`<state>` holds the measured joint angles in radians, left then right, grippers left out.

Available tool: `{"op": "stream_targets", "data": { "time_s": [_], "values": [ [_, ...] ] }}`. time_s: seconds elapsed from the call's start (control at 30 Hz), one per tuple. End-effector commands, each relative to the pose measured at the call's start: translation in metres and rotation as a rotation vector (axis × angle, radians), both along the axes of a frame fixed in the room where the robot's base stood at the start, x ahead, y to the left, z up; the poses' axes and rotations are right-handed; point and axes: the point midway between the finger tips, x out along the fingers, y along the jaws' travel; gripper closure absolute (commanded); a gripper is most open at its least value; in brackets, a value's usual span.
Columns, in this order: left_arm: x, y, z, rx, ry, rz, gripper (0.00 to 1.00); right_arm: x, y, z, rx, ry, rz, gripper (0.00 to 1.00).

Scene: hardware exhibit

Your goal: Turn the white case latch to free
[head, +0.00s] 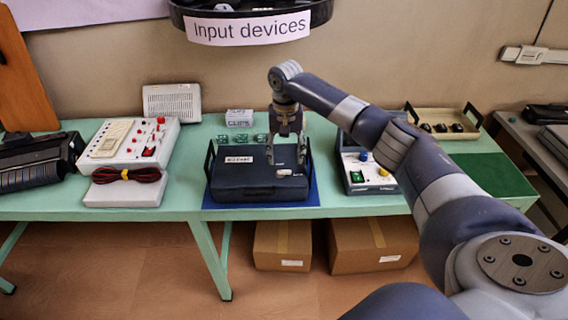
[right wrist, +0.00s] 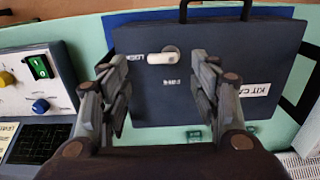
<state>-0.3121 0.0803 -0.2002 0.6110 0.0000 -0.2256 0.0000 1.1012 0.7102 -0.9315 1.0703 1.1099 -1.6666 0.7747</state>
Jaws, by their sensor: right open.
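The dark blue case (head: 258,186) lies closed on a blue mat (head: 312,197) on the green table. Its small white latch (head: 284,172) is on the lid, right of centre. In the right wrist view the latch (right wrist: 163,57) lies crosswise, with one small printed word beside its left end and another below it; neither reads surely. My right gripper (head: 286,160) points down over the lid, open and empty. In the right wrist view its fingers (right wrist: 158,75) stand apart, with the latch showing between them near the tips. Whether they touch the lid is unclear. My left gripper is not in view.
A white control box (head: 130,145) with a red-black cable bundle (head: 126,175) stands left of the case. A panel box with knobs (head: 368,178) stands close on the right. Green small blocks and a white box (head: 239,117) are behind. Upright handles flank the case.

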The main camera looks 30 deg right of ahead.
Motion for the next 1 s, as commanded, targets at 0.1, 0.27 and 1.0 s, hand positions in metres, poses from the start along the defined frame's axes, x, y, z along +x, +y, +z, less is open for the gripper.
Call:
{"op": "stream_targets", "data": {
  "time_s": [0.1, 0.27, 1.0],
  "values": [
    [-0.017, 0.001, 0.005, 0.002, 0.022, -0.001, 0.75, -0.001, 0.001, -0.023, 0.0, 0.004, 0.0, 0.43],
    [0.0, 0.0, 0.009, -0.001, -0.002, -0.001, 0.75, 0.0, 0.0, -0.046, 0.0, 0.002, 0.0, 0.43],
    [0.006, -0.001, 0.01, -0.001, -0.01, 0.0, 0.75, 0.0, 0.0, -0.058, -0.001, -0.001, 0.001, 0.88]
  ]
}}
